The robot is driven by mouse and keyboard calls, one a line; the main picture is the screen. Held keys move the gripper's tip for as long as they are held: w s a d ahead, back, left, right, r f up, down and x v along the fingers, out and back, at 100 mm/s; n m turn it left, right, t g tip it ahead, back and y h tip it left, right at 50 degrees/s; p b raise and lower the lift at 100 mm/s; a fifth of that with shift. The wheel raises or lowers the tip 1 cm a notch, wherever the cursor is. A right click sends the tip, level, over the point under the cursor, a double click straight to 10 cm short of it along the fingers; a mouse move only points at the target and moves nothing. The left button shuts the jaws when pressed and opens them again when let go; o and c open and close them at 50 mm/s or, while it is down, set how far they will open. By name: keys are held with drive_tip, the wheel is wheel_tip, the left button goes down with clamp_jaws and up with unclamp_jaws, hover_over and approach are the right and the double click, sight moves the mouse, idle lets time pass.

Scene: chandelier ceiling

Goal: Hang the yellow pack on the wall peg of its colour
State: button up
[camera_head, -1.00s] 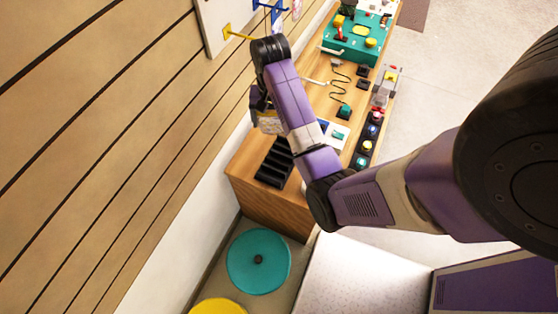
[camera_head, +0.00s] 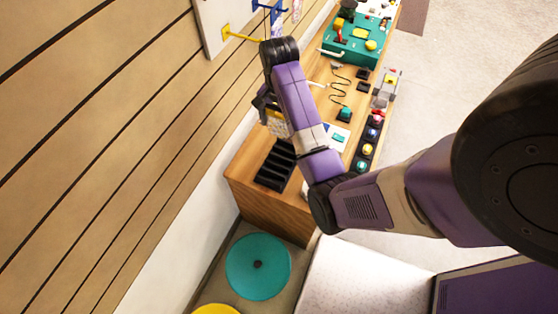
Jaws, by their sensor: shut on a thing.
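The yellow wall peg (camera_head: 240,36) sticks out from a pale board at the top, with its yellow base plate on the board. My gripper (camera_head: 268,107) is a dark shape low beside my arm, below the peg in the picture and partly hidden by my forearm. It is shut on the yellow pack (camera_head: 277,124), which shows as a small yellowish patterned piece beneath it. The pack is apart from the peg. The fingertips and most of the pack are hard to make out.
A blue peg (camera_head: 268,7) with packs hanging near it is just beyond the yellow one. The wooden bench (camera_head: 245,196) below carries a black slotted rack (camera_head: 275,165), a teal box (camera_head: 357,40) and coloured buttons. A teal disc (camera_head: 258,266) lies on the floor.

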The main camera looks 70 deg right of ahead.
drive_tip(key=b, duration=0.5)
approach(279, 156)
drive_tip(key=a+f, duration=0.2)
drive_tip(key=shift+s+d+f, duration=0.1)
drive_tip(key=shift+s+f, duration=0.1)
drive_tip(key=shift+f, duration=0.8)
drive_tip(key=shift+s+f, duration=0.15)
drive_tip(key=shift+f, duration=0.85)
drive_tip(key=shift+f, duration=0.15)
drive_tip(key=o, duration=1.5)
drive_tip(key=shift+f+b, duration=0.25)
drive_tip(key=shift+b, duration=0.25)
drive_tip(key=r, duration=0.8)
drive_tip(key=shift+s+d+r, duration=0.15)
drive_tip(key=shift+s+d, duration=0.1)
drive_tip(key=shift+s, duration=0.05)
